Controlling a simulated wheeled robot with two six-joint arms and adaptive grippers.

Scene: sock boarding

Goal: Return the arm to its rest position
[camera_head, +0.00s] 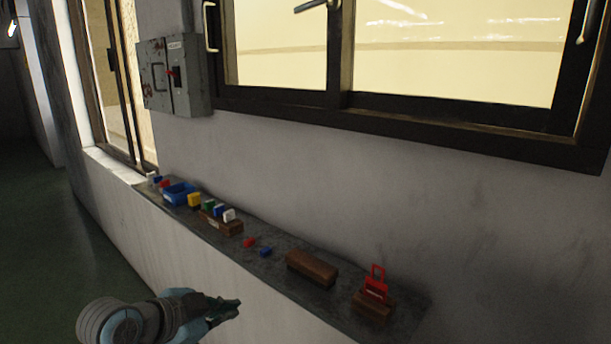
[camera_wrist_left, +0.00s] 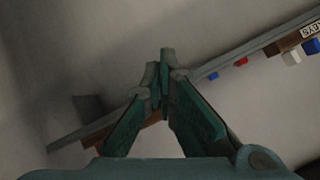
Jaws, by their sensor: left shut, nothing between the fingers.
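My left arm comes in from the lower left in the head view. My left gripper (camera_head: 228,306) is shut and empty, in front of the ledge and below its top. In the left wrist view, the two green fingers of the left gripper (camera_wrist_left: 165,88) meet at their tips with nothing held. The grey ledge (camera_head: 338,296) runs along the wall beyond the gripper, and the gripper is apart from it. My right gripper is not in either view.
On the ledge stand a blue bin (camera_head: 179,194), a brown block with coloured tags (camera_head: 222,226), small red (camera_head: 249,242) and blue (camera_head: 266,252) pieces, a bare brown block (camera_head: 312,268) and a red tag (camera_head: 376,284) on another block. A grey electrical box (camera_head: 176,75) hangs above. Open floor (camera_head: 45,240) lies left.

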